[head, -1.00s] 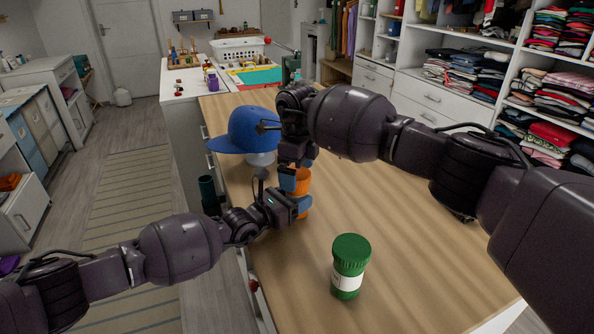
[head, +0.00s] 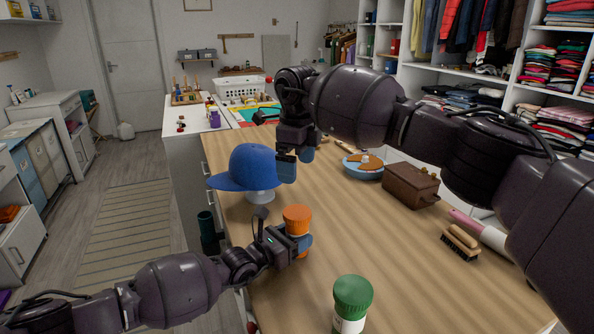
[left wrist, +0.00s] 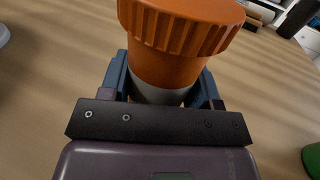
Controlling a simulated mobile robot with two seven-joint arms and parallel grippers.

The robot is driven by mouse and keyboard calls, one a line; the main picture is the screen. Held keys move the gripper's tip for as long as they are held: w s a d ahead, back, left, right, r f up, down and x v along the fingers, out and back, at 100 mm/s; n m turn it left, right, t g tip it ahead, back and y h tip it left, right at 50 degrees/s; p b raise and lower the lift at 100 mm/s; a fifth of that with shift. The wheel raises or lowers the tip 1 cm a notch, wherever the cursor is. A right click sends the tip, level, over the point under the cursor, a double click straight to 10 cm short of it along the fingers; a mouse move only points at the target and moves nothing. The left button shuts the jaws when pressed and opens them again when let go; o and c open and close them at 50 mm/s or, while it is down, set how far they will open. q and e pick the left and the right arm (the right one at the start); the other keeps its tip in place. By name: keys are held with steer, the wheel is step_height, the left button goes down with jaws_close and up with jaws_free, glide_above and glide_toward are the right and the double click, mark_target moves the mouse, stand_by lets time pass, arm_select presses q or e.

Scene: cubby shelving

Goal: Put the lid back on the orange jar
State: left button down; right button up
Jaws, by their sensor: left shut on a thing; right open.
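The orange jar (left wrist: 165,68) stands upright on the wooden table with its ribbed orange lid (head: 297,213) sitting on top; the lid also shows in the left wrist view (left wrist: 185,22). My left gripper (head: 300,244) is shut around the jar's body below the lid, one blue finger on each side. My right gripper (head: 296,158) is raised behind and above the jar, apart from the lid. It is open and holds nothing that I can see. Whether the lid is fully seated cannot be told.
A green jar (head: 351,302) stands at the front of the table (head: 400,260). A blue cap (head: 247,168) on a stand is behind the orange jar. A brown box (head: 411,185), a blue round dish (head: 363,168) and a brush (head: 461,242) lie to the right.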

arm_select(q)
steer(key=shift+c, duration=1.3)
jaws_free()
steer(key=v, duration=1)
steer(key=shift+s+a, duration=0.15)
steer(key=shift+a, duration=0.2)
steer(key=shift+s+f, duration=0.1)
steer(key=shift+s, duration=0.05)
